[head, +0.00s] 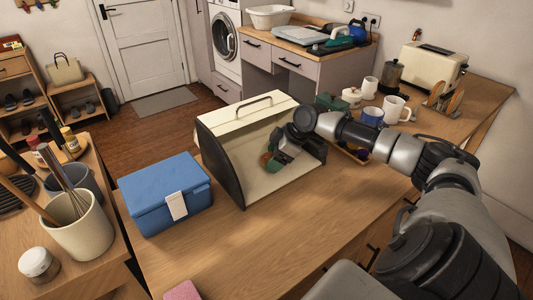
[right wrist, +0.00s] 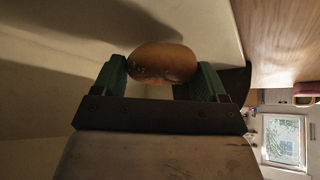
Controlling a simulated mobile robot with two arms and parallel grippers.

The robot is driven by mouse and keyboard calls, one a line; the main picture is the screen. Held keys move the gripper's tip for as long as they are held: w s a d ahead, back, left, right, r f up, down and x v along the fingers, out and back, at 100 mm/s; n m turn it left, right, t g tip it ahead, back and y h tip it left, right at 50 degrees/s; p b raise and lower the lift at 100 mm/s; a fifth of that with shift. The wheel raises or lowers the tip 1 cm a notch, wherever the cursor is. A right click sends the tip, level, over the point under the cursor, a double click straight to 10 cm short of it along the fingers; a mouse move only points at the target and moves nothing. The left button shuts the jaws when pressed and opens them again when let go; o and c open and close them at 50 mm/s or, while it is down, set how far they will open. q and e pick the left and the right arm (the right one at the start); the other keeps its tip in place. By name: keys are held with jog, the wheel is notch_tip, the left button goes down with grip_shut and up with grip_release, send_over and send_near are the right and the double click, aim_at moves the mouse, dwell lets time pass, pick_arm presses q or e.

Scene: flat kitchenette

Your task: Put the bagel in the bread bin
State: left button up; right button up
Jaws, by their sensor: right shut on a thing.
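The bread bin (head: 232,177) is cream with dark side walls and stands open on the wooden counter, its lid raised with a handle on top. My right gripper (head: 268,164) reaches inside the bin's opening. In the right wrist view its two green fingers (right wrist: 163,80) are shut on the bagel (right wrist: 162,61), a brown rounded piece between the fingertips. In the head view the bagel (head: 265,158) shows only as a small brown patch beside the gripper. Cream bin surfaces surround it in the wrist view. Whether the bagel touches the bin floor I cannot tell. My left gripper is not in view.
A blue box (head: 165,192) stands left of the bin. Mugs (head: 393,108), a toaster (head: 433,66) and a rack stand at the back right. A utensil crock (head: 78,228) is at the left. The counter in front of the bin is mostly clear.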

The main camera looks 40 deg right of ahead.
aim_at(267, 155)
jog(key=shift+w+r, duration=0.1)
jog(key=shift+w, duration=0.45)
jog(key=shift+w+d+p, duration=0.1)
jog(key=shift+w+p, duration=0.3)
jog(key=shift+w, duration=0.85)
jog(key=shift+f, duration=0.85)
jog(key=shift+s, duration=0.1)
jog(key=shift+f, duration=0.15)
jog(key=o, duration=0.6)
